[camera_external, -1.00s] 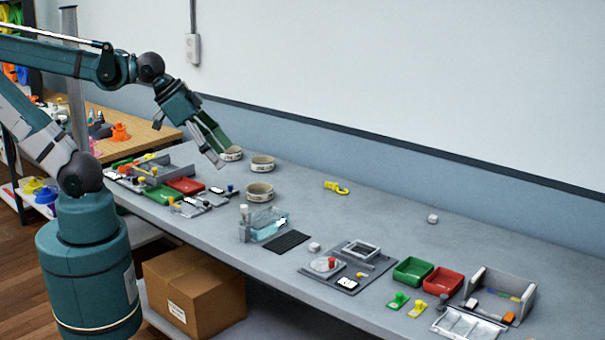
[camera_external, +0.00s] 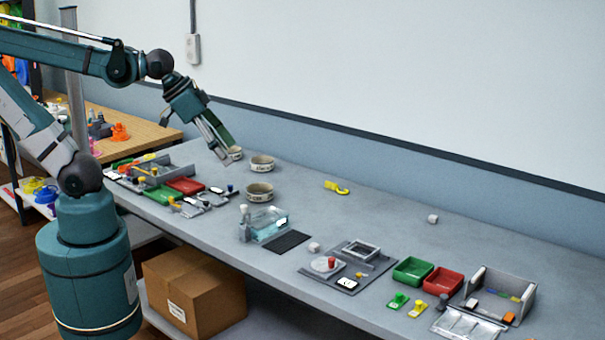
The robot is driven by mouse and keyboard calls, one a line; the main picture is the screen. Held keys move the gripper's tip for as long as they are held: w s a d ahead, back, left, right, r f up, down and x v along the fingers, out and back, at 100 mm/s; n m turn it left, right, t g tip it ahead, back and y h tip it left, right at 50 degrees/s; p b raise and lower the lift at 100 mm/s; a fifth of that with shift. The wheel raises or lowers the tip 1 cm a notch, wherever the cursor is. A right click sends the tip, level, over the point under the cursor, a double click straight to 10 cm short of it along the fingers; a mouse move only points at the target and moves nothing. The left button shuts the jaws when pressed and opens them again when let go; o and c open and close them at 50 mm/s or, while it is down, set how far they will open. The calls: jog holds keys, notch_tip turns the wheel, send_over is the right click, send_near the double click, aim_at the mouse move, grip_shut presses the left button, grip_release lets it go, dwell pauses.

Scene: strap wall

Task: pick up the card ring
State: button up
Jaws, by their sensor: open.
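Three short, pale, ring-like bands with dark printed marks stand on the grey bench. One (camera_external: 236,153) is farthest back, right by my fingertips and partly hidden by them. A second (camera_external: 262,163) is just to its right, and a third (camera_external: 260,193) is nearer the front. I cannot tell from this view which one is the card ring. My gripper (camera_external: 229,153) points down and to the right, open, with nothing seen between its fingers. I cannot tell whether it touches the farthest band.
Left of the bands are green and red trays (camera_external: 186,185) with small parts. In front are a clear teal box (camera_external: 270,226) and a dark ribbed mat (camera_external: 287,242). A yellow hook-like piece (camera_external: 337,187) lies to the right. The bench behind it is mostly clear.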

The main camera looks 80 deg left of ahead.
jog(key=w+a+f+n+g+y, duration=0.1)
jog(key=w+a+f+n+g, duration=0.1)
jog(key=w+a+n, duration=0.55)
jog(key=n+g+h+b, duration=0.1)
jog(key=n+g+b, duration=0.3)
jog(key=n, duration=0.7)
send_near(259, 189)
jog(key=shift+g, duration=0.4)
jog(key=d, duration=0.1)
jog(key=d+p, duration=0.1)
jog(key=d, duration=0.1)
jog(key=w+d, duration=0.1)
jog(key=d, duration=0.1)
jog(key=shift+f, duration=0.1)
jog(key=shift+f, duration=1.2)
jog(key=shift+f, duration=0.15)
jog(key=shift+a+f, duration=0.1)
jog(key=shift+f, duration=1.15)
jog(key=shift+a+f, duration=0.15)
jog(key=shift+f, duration=1.1)
